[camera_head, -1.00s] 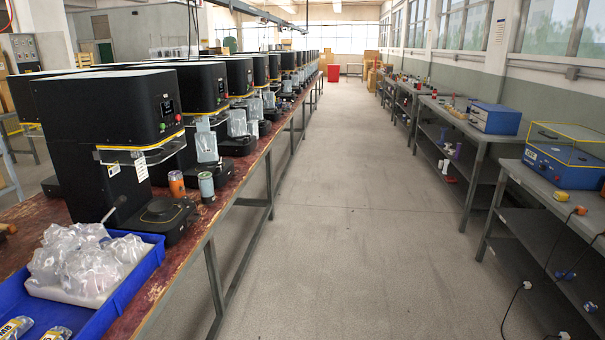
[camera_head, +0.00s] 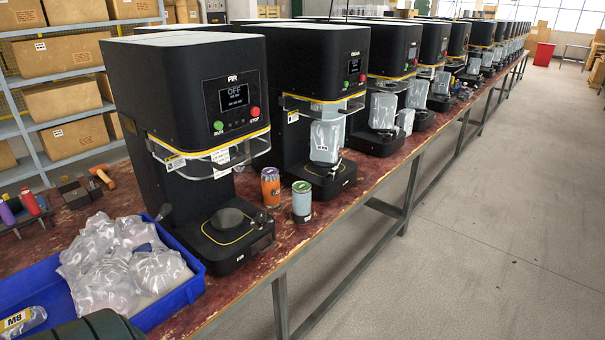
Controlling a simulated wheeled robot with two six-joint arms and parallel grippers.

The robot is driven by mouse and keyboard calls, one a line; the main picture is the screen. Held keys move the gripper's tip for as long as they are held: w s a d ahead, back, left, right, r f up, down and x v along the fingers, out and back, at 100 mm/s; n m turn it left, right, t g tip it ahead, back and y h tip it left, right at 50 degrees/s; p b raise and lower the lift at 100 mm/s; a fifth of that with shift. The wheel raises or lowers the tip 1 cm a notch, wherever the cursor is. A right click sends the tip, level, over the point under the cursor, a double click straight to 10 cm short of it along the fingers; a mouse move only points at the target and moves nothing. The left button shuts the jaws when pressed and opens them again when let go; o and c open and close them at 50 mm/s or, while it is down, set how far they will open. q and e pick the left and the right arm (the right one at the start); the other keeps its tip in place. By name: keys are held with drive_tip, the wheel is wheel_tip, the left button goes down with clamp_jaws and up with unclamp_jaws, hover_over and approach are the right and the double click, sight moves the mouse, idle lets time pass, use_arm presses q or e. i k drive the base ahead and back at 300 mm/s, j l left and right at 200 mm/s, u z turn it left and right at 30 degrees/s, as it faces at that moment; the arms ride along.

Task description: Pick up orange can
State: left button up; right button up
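The orange can (camera_head: 270,187) stands upright on the worn red bench top (camera_head: 352,194), just right of the nearest black seamer (camera_head: 192,140). A grey-blue can with a green top (camera_head: 301,202) stands upright close to its right, nearer the bench's front edge. Neither of my grippers shows in the head view. A dark rounded shape cut off at the bottom left edge cannot be made out clearly.
A blue tray (camera_head: 176,319) with clear plastic bags (camera_head: 124,265) sits at the bench's near left. Several seamers line the bench into the distance. Shelves with cardboard boxes (camera_head: 69,98) stand behind at left. The aisle floor (camera_head: 470,220) at right is clear.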

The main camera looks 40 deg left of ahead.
sight(270, 187)
drive_tip(key=i+u, duration=0.1)
drive_tip(key=i, duration=0.55)
drive_tip(key=i+l+u, duration=0.1)
drive_tip(key=i, duration=0.55)
drive_tip(key=i+l+u, duration=0.1)
drive_tip(key=i, duration=0.55)
drive_tip(key=i+u, duration=0.2)
drive_tip(key=u, duration=0.25)
drive_tip(key=i+u, duration=0.25)
drive_tip(key=u, duration=0.25)
drive_tip(key=i+l+u, duration=0.15)
drive_tip(key=u, duration=0.3)
drive_tip(key=i+l+u, duration=0.2)
drive_tip(key=u, duration=0.25)
